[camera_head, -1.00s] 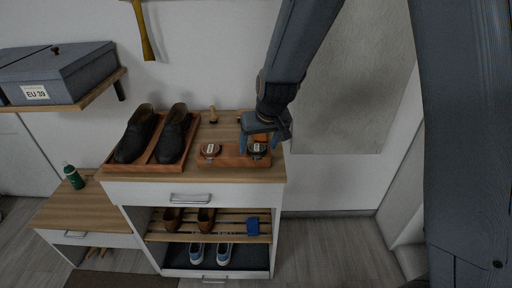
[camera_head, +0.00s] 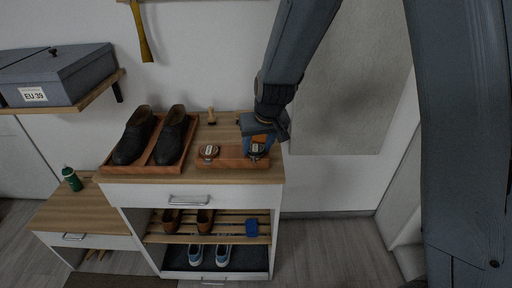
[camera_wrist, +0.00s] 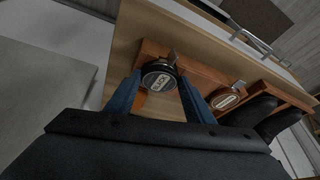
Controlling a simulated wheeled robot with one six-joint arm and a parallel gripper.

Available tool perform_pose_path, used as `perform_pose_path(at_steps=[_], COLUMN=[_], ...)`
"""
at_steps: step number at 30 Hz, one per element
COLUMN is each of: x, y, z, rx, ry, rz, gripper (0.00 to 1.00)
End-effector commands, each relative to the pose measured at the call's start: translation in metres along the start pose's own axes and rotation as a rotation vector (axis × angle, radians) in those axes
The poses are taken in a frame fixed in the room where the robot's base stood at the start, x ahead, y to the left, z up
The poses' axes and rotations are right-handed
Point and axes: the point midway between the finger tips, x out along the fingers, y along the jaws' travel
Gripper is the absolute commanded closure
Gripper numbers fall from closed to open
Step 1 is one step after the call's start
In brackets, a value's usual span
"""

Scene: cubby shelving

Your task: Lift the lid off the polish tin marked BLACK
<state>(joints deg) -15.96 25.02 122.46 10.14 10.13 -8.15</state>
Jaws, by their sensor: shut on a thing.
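The black polish tin (camera_wrist: 159,80), its round lid bearing a pale label, sits in a wooden holder (camera_wrist: 190,65) on the cabinet top. The lettering reads upside down in the wrist view and looks like BLACK. My gripper (camera_wrist: 157,92) has its two blue fingers on either side of this lid, shut on it; in the head view my gripper (camera_head: 257,148) covers part of the tin. I cannot see any gap between lid and tin. A second tin (camera_head: 208,152), brown with a pale label, sits to the left in the same holder.
A tray (camera_head: 186,160) with dark shoes (camera_head: 172,135) stands left of the holder. A small wooden-handled item (camera_head: 211,116) stands behind. The wall is close behind the cabinet; its front edge (camera_head: 230,180) lies just before the holder.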

Motion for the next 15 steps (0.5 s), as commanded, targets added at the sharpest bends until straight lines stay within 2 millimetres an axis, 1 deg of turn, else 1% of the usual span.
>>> perform_pose_path(at_steps=[5, 8, 15], x=[-0.016, -0.033, -0.093], y=[-0.001, -0.002, -0.004], z=[-0.008, -0.016, -0.04], rx=[-0.001, -0.001, 0.0], ry=[0.004, 0.007, 0.008], rz=[0.0, 0.0, 0.0], gripper=[0.72, 0.72, 0.72])
